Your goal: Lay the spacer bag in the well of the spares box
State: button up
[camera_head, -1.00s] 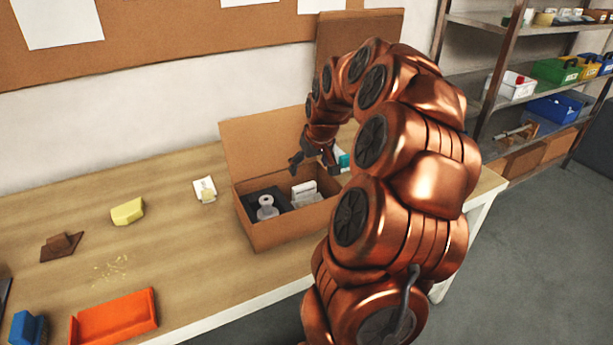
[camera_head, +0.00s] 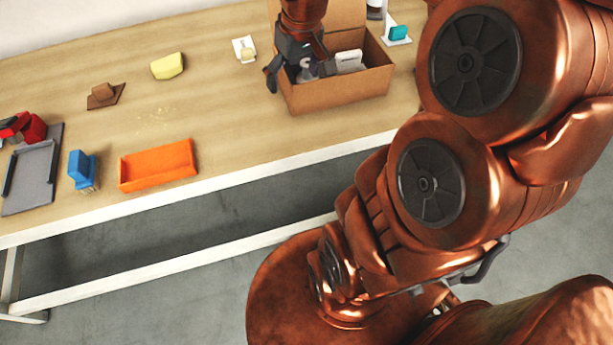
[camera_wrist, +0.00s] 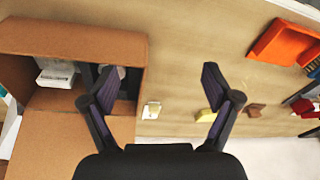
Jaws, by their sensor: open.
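Inside are a white block (camera_head: 349,60), a dark insert and a pale round piece, partly hidden by my gripper. A small pale packet (camera_head: 247,53), perhaps the spacer bag, lies on a white card left of the box; it also shows in the wrist view (camera_wrist: 151,110). My gripper (camera_wrist: 158,78) is open and empty. In the wrist view its left finger overlaps the box interior and its right finger the bare table.
A yellow block (camera_head: 168,66), a brown piece (camera_head: 104,95), an orange tray (camera_head: 158,166), a blue part (camera_head: 82,168) and a grey tray (camera_head: 32,175) lie to the left. A teal item (camera_head: 398,33) is right of the box.

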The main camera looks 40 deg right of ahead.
jog(key=s+a+f+g, duration=0.1)
jog(key=s+a+f, duration=0.1)
jog(key=s+a, duration=0.4)
jog(key=s+a+f+n+g, duration=0.1)
jog(key=s+a, duration=0.5)
jog(key=s, duration=0.8)
jog(key=shift+f+g, duration=0.4)
jog(key=shift+g, duration=0.4)
jog(key=shift+a+r, duration=0.1)
notch_tip(320, 180, up, 7)
jog(key=p, duration=0.7)
